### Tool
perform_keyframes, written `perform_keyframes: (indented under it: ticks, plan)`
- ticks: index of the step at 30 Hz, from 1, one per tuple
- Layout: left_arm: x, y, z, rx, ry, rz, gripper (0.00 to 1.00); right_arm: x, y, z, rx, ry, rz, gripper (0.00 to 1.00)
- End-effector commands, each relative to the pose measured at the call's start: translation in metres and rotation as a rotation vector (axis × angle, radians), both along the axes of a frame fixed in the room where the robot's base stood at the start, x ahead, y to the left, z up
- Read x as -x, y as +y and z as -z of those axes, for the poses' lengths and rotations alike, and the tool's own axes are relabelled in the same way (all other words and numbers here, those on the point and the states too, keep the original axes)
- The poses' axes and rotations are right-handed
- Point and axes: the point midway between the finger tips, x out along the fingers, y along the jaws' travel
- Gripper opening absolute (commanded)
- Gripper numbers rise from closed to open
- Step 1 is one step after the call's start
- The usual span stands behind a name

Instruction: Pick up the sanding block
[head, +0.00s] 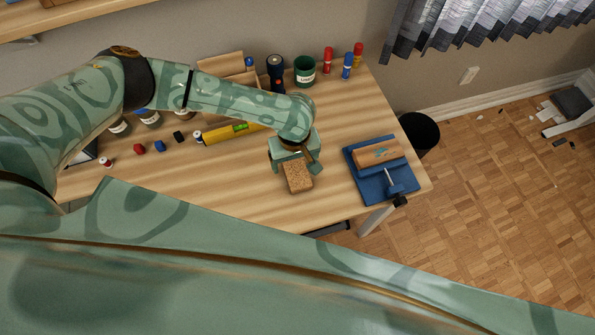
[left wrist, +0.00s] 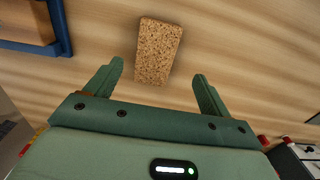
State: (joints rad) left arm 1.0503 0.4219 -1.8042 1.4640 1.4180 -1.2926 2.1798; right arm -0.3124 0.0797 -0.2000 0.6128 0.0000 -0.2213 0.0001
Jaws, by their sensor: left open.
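The sanding block is a speckled tan-brown cork-like block (head: 298,178) on the wooden desk, near its front edge in the head view. In the left wrist view the block (left wrist: 158,50) lies ahead of and partly between my fingertips. My left gripper (head: 292,162) is directly over or just behind the block in the head view, hiding its far end. In the left wrist view the gripper (left wrist: 158,72) is open, with a finger on each side and gaps to the block. Contact is not visible. My right gripper is not in view.
A blue tray (head: 364,181) with a wooden block and a clamp stands right of the sanding block. A yellow level (head: 225,134), a green cup (head: 304,69), a dark flashlight (head: 276,70), markers and jars line the back. Bare desk (head: 230,185) lies left of the block.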

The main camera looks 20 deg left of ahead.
Motion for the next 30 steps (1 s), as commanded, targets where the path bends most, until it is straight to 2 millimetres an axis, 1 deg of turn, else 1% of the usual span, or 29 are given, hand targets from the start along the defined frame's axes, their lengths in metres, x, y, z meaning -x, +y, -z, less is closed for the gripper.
perform_keyframes:
  ticks: [1, 3, 7, 11, 15, 17, 19, 24, 25, 26, 27, 29, 30]
  plan:
    - [0.000, 0.000, 0.012, -0.002, 0.001, -0.001, 0.82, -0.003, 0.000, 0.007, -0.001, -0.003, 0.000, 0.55]
    - [0.000, 0.000, 0.018, 0.000, 0.001, 0.000, 0.82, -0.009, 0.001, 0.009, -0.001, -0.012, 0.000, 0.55]
    - [0.000, -0.001, 0.024, 0.000, 0.000, 0.000, 0.82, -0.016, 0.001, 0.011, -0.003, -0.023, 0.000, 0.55]
    - [0.000, -0.005, 0.038, 0.001, 0.001, 0.002, 0.82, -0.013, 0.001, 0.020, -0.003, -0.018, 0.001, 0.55]
    - [0.000, -0.009, 0.064, -0.002, 0.002, 0.001, 0.82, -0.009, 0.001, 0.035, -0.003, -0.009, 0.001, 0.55]
    - [-0.001, -0.009, 0.072, 0.000, 0.001, -0.001, 0.82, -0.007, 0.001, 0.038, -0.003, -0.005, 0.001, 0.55]
    - [-0.001, -0.009, 0.075, -0.001, 0.001, 0.000, 0.82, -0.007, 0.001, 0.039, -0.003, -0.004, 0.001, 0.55]
    - [-0.001, -0.009, 0.073, 0.000, -0.001, 0.000, 0.82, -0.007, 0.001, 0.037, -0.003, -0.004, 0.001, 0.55]
    - [-0.001, -0.009, 0.073, 0.000, -0.001, 0.000, 0.76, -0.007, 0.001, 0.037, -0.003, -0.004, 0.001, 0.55]
    - [-0.001, -0.009, 0.073, 0.000, -0.001, 0.000, 0.68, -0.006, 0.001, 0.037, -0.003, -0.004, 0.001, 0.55]
    - [-0.001, -0.009, 0.073, 0.000, -0.001, 0.000, 0.57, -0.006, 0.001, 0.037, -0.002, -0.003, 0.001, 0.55]
    - [-0.001, -0.009, 0.073, 0.000, -0.001, 0.000, 0.40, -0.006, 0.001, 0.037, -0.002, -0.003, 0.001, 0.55]
    - [-0.001, -0.009, 0.073, 0.001, -0.001, 0.000, 0.34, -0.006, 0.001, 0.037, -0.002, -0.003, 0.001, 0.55]
